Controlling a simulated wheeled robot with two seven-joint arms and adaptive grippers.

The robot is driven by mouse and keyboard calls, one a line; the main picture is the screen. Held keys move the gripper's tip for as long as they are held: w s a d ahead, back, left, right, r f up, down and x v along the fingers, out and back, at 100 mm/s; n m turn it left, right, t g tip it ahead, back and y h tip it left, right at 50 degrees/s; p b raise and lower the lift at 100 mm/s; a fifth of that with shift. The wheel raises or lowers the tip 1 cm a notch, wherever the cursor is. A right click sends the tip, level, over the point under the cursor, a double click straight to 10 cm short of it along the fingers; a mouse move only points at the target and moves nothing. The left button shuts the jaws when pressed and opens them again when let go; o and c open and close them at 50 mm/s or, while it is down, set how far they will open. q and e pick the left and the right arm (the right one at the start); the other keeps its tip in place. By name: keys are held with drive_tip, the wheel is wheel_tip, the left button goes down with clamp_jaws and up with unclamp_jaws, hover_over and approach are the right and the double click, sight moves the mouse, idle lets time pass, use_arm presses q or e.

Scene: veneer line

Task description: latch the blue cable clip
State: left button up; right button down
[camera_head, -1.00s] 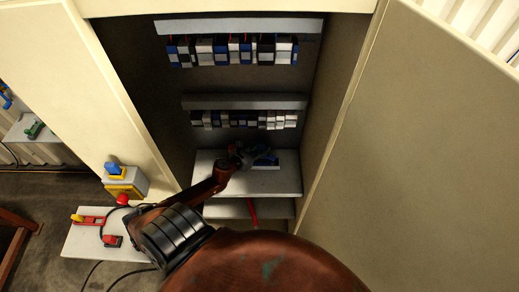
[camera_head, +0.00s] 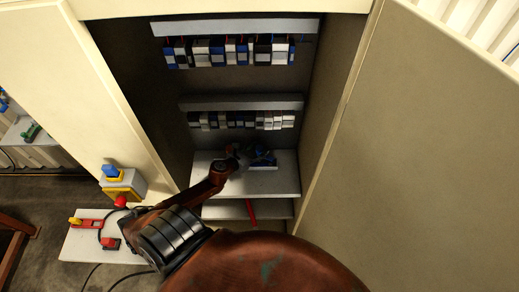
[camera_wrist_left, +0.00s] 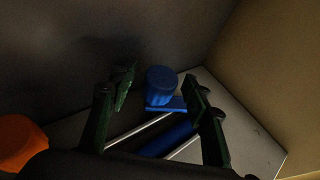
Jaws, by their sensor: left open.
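The blue cable clip (camera_head: 264,161) sits on a pale shelf inside the open cabinet, partly hidden by my left gripper. In the left wrist view it shows a round blue knob (camera_wrist_left: 161,84) and a blue base, which lies between pale strips. My left gripper (camera_head: 250,154) reaches in from the left, over the shelf. In the left wrist view its dark green fingers (camera_wrist_left: 157,88) are apart, one on each side of the knob, with nothing clearly gripped. I cannot tell whether the right finger touches the clip. My right gripper is not in view.
The pale shelf (camera_head: 283,185) is bounded by the cabinet's side walls. Two rows of switchgear (camera_head: 240,120) hang behind. A red clip with a yellow end (camera_head: 90,219) lies on a plate at lower left, below a yellow switch box (camera_head: 122,184). An orange-red part (camera_wrist_left: 18,140) shows at the wrist view's left.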

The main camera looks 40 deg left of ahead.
use_arm(q)
drive_tip(key=v, duration=1.1)
drive_tip(key=shift+c, duration=0.2)
